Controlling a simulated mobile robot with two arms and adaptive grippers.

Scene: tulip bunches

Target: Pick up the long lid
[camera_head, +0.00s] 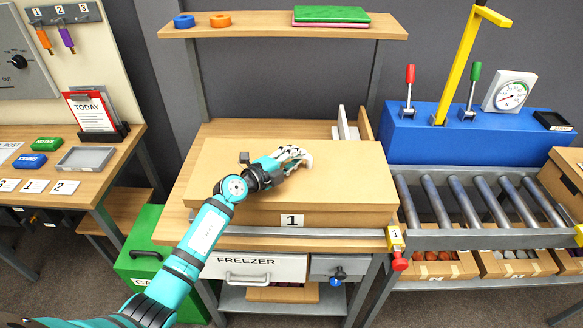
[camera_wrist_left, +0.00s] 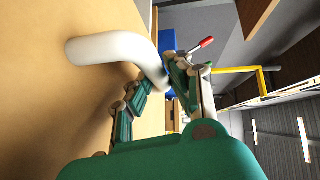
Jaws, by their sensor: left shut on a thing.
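The long tan lid (camera_head: 345,175) lies flat on top of a long box marked 1 (camera_head: 320,218) on the wooden workbench. Whether there is a gap between lid and box cannot be told. A white curved handle (camera_wrist_left: 105,47) rises from the tan lid surface (camera_wrist_left: 45,110) in the left wrist view. My left gripper (camera_head: 293,157) is above the middle of the lid, shut on this handle; its fingers (camera_wrist_left: 162,92) stand on both sides of the handle's near end. In the head view the hand hides most of the handle. My right gripper is not in view.
A shelf (camera_head: 350,30) above the bench holds orange and blue rings and a green board (camera_head: 332,14). A white and wooden upright piece (camera_head: 350,128) stands behind the lid. A blue lever block (camera_head: 450,138) and roller conveyor (camera_head: 480,205) are on the right.

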